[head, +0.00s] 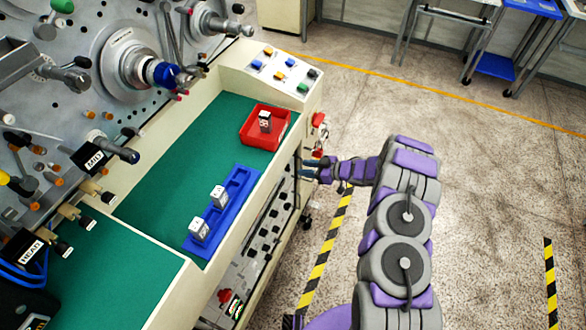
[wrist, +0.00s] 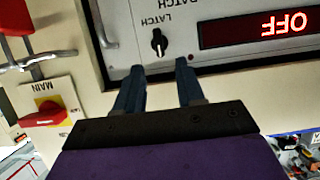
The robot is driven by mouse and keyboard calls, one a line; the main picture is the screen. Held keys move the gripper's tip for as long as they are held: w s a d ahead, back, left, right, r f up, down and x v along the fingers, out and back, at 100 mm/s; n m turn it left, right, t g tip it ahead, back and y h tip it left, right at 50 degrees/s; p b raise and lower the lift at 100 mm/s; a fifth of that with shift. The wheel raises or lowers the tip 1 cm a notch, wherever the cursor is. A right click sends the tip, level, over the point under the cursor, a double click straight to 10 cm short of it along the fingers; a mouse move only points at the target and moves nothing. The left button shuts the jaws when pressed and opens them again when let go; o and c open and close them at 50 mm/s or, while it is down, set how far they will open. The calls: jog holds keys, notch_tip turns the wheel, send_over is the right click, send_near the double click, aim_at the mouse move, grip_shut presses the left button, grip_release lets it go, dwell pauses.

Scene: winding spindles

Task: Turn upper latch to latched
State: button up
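In the wrist view, which looks upside down, a small black latch knob (wrist: 158,43) with a pale pointer mark sits on a light grey panel. The word LATCH is printed beside it, with a second label partly cut off at the top edge. I cannot tell its setting for sure. My gripper (wrist: 157,73) is open and empty, its two fingers spread either side of the knob's line and apart from it in the picture.
A red display (wrist: 283,24) reading OFF is beside the knob. A red MAIN switch (wrist: 45,114) on a yellow plate is left of my fingers. In the head view, a red tray (head: 250,139) and blue rack (head: 236,184) lie on the green bench; floor at right is free.

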aim_at(287, 167)
jog(key=b+x, duration=0.1)
jog(key=x, duration=0.5)
jog(key=shift+a, duration=0.25)
jog(key=shift+f, duration=0.1)
jog(key=shift+c, duration=0.3)
grip_shut()
